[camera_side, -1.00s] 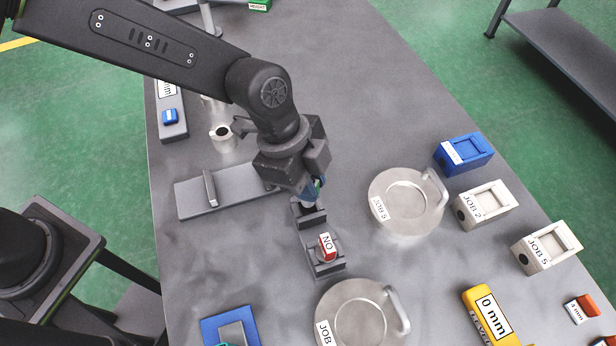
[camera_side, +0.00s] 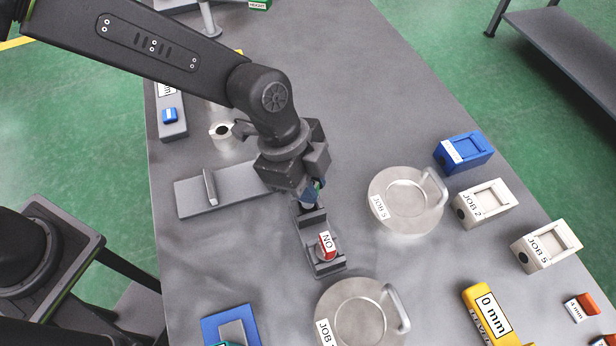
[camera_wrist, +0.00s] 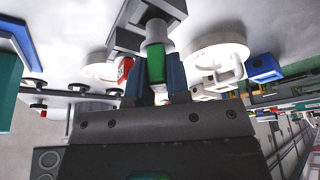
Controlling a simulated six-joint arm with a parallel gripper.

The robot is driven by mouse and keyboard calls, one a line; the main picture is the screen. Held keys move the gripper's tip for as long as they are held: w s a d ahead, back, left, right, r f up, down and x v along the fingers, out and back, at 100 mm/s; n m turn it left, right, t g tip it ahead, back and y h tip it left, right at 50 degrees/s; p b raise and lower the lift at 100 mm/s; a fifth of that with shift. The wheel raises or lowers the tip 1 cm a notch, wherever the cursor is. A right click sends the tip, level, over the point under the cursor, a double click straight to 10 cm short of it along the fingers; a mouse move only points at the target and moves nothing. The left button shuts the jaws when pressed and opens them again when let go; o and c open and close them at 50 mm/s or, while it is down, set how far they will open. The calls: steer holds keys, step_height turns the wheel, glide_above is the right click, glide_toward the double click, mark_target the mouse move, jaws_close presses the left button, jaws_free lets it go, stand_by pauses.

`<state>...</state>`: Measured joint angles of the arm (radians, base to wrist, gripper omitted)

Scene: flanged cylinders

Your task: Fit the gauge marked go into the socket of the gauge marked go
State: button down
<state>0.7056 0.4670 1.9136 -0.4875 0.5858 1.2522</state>
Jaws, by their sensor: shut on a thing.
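My gripper (camera_side: 312,190) is shut on a gauge with a green handle (camera_wrist: 156,68) and a silver cylinder end (camera_wrist: 157,36). I take it for the go gauge, though no marking is readable on it. In the side view the gripper holds it over the far end of a dark gauge stand (camera_side: 308,219). In the wrist view the silver end points towards the dark stand (camera_wrist: 122,40). I cannot tell whether the tip has entered the socket. A red gauge marked NO (camera_side: 326,246) stands at the near end of the stand; it also shows in the wrist view (camera_wrist: 123,69).
A round metal piece labelled JOB 5 (camera_side: 402,205) lies right of the stand, and another (camera_side: 358,318) lies nearer. A grey plate with an upright bar (camera_side: 235,190) is at the left. Blue (camera_side: 464,152) and pale blocks (camera_side: 487,204) line the right edge.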

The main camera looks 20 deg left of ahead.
steer(key=shift+f, duration=1.35)
steer(key=c, duration=1)
jaws_free()
steer(key=shift+r, duration=0.1)
steer(key=v, duration=0.6)
steer(key=shift+a+r, duration=0.15)
steer(key=shift+r, duration=0.25)
